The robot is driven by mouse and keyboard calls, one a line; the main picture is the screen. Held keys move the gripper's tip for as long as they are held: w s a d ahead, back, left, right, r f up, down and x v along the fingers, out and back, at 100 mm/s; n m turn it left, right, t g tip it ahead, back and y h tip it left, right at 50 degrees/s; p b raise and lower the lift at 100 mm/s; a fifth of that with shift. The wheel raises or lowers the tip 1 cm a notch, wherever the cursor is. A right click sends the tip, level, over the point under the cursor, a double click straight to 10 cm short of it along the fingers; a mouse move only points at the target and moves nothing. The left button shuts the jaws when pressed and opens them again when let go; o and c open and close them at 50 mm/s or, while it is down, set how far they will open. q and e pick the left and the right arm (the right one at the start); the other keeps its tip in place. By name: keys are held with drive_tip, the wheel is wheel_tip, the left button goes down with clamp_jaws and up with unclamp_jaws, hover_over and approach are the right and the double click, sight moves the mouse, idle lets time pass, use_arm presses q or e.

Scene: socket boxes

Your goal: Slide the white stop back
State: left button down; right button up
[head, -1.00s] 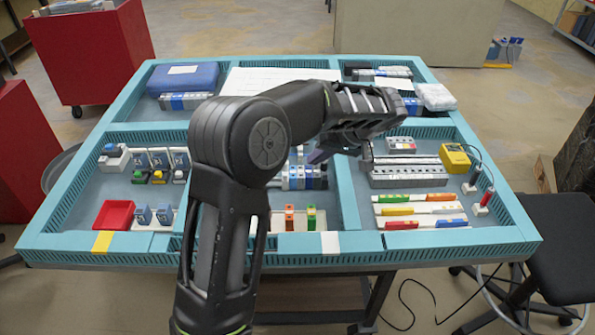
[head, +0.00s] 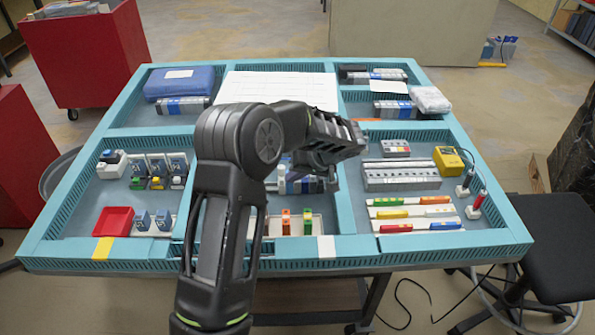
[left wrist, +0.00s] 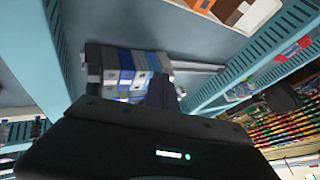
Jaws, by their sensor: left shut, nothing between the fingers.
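A row of grey and blue modules (head: 303,185) sits on a rail in the middle compartment, partly hidden by my left arm. The row also shows in the left wrist view (left wrist: 125,72), with a bare length of rail (left wrist: 197,66) to its right. A small white upright piece (head: 282,173), which looks like the stop, stands at the row's left end in the head view. In the left wrist view I cannot clearly tell the stop from the module faces. My left gripper (head: 322,177) is shut and empty over the right part of the row. Its dark fingers (left wrist: 161,92) overlap the row's end in the wrist view. Contact is unclear.
Turquoise dividers (head: 347,205) flank the middle compartment. Orange and green blocks (head: 297,222) stand in front. A grey terminal strip (head: 402,178) and yellow box (head: 448,161) lie to the right. A red tray (head: 113,220) is at the left.

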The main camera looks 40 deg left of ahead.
use_arm(q)
drive_tip(key=shift+s+a+f+b, duration=0.1)
drive_tip(key=shift+s+a+b, duration=0.05)
drive_tip(key=shift+a+b, duration=0.15)
drive_tip(key=s+a+b, duration=0.2)
drive_tip(key=a, duration=0.1)
drive_tip(key=shift+s, duration=0.25)
drive_tip(key=shift+s+a, duration=0.15)
drive_tip(key=shift+a, duration=0.05)
